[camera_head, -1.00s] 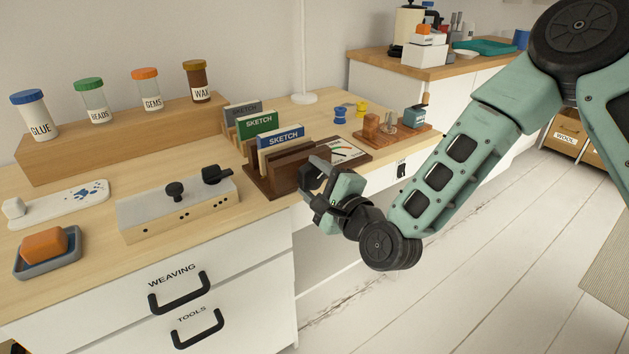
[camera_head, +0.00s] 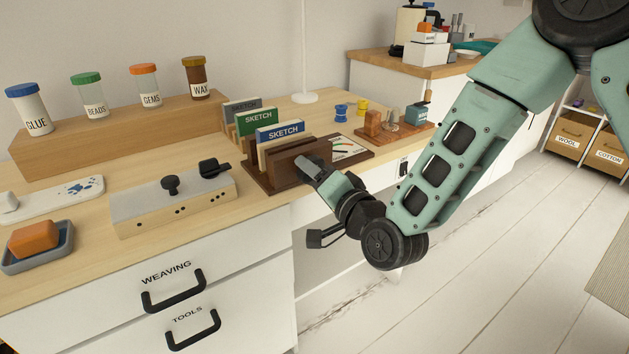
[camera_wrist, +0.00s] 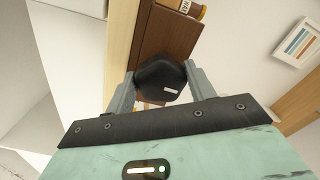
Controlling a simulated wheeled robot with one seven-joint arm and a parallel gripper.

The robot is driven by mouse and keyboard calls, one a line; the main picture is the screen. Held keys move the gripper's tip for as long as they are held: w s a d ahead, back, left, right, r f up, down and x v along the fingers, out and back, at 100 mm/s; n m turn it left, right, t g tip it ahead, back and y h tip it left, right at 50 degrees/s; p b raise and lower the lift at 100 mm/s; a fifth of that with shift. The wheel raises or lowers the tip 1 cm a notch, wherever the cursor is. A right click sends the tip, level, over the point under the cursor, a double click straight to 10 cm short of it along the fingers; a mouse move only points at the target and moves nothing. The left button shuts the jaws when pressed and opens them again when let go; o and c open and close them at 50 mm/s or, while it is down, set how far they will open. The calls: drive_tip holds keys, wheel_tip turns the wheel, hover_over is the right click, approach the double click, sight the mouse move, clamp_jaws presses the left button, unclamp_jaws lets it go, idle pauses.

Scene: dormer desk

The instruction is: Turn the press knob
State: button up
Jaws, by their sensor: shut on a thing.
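The press knob (camera_wrist: 163,78) is a black, angular knob with a small white mark, seen in the wrist view against dark brown wood. My gripper (camera_wrist: 162,88) is shut on it, one grey finger on each side. In the head view my gripper (camera_head: 309,170) is at the front right of the dark brown wooden unit (camera_head: 262,180), near the desk's front edge. A gauge plate (camera_head: 348,149) with a coloured scale lies just behind it. The knob is hidden behind my gripper in the head view.
Sketch pads (camera_head: 280,137) stand upright in slots beside my gripper. A soap dish (camera_head: 62,258) and several lidded jars stand further left. Open floor (camera_head: 470,260) lies right of the desk.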

drive_tip(key=m, duration=0.3)
drive_tip(key=m+p, duration=0.1)
drive_tip(key=m, duration=0.6)
drive_tip(key=shift+r, duration=0.3)
idle(4.6)
